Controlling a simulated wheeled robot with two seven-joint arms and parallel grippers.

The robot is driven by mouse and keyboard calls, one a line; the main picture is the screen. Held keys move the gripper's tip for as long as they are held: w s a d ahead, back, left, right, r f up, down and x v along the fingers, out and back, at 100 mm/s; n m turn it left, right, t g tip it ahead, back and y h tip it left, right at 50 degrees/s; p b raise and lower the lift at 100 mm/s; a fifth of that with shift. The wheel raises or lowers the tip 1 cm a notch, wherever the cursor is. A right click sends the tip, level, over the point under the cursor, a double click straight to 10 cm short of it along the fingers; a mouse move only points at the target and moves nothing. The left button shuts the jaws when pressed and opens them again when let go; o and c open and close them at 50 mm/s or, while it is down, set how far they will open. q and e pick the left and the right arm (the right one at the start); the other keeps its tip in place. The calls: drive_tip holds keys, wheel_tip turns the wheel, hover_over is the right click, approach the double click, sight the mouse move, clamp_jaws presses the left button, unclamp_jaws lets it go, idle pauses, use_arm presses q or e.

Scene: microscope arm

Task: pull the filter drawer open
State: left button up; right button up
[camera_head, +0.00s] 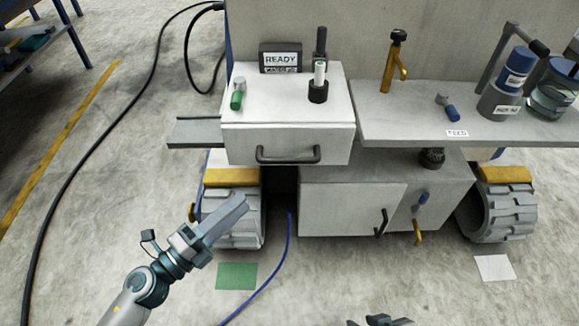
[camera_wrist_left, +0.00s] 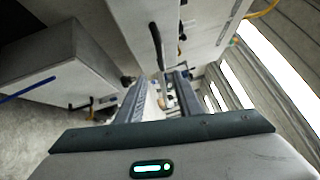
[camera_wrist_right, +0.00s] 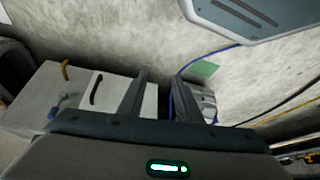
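The filter drawer (camera_head: 240,145) appears as the pale front of the white box on the left of the bench, with a dark bar handle (camera_head: 288,158) across it. I see no clear gap around the drawer front. My left gripper (camera_head: 242,203) is below and left of the handle, apart from it. In the left wrist view its fingers (camera_wrist_left: 158,90) are spread and empty, and a dark handle (camera_wrist_left: 156,45) shows beyond them. My right gripper (camera_head: 388,321) barely shows at the bottom edge. In the right wrist view its fingers (camera_wrist_right: 158,90) are apart and empty.
A READY display (camera_head: 281,57), a green-based vial (camera_head: 238,93) and a dark holder (camera_head: 318,90) stand on the box. A lower cabinet (camera_head: 345,208) has its own dark handle (camera_head: 381,222). A blue cable (camera_head: 288,240) crosses the floor. The floor in front is mostly clear.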

sight(291, 158)
use_arm(q)
drive_tip(key=shift+s+d+r, duration=0.1)
drive_tip(key=shift+r, duration=0.05)
use_arm(e)
drive_tip(key=shift+r, duration=0.1)
